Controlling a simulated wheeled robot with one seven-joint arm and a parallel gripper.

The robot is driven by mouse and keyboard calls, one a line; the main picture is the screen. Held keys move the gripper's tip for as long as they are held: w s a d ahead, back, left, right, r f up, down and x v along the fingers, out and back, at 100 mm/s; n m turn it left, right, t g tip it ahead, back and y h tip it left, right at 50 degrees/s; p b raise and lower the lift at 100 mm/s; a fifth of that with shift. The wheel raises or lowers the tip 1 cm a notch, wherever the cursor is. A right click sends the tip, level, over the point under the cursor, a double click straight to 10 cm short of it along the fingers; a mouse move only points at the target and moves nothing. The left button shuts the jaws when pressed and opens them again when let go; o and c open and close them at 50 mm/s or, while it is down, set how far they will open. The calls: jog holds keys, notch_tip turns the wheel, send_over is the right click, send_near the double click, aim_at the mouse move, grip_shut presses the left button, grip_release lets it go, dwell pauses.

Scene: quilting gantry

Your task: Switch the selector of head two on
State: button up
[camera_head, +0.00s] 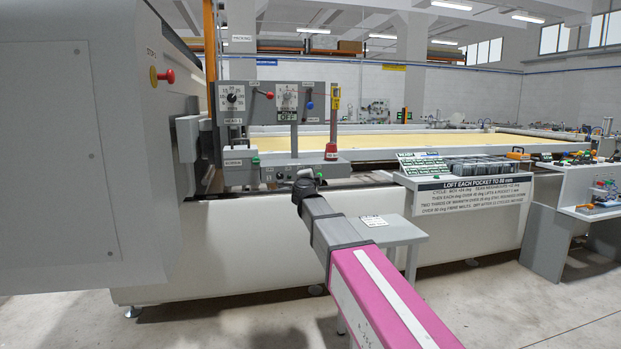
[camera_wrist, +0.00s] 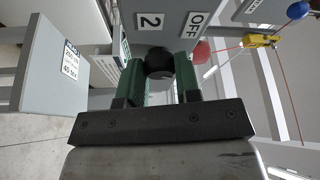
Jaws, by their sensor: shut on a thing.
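The selector of head two is a black round knob (camera_wrist: 159,63) on a grey panel (camera_wrist: 172,40) in the wrist view. Labels reading 2 (camera_wrist: 150,22) and OFF (camera_wrist: 195,24) sit beside it. My gripper (camera_wrist: 160,74) has its green fingers on either side of the knob and is shut on it. The fingers hide part of the knob, and I cannot tell which way it points. In the head view my gripper (camera_head: 307,178) is at the low grey control box (camera_head: 270,174), which it partly covers.
Above the box is a panel (camera_head: 255,117) with dials and red and blue knobs. A red object (camera_head: 331,151) stands at the box's right end. A small grey table (camera_head: 385,232) is beside my arm. A red ball (camera_wrist: 201,53) is close to my right finger.

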dwell(0.4)
jog(key=o, duration=0.9)
jog(key=shift+s, duration=0.15)
jog(key=s, duration=0.7)
jog(key=s+a+f, duration=0.1)
jog(key=s, duration=0.2)
jog(key=shift+s, duration=0.25)
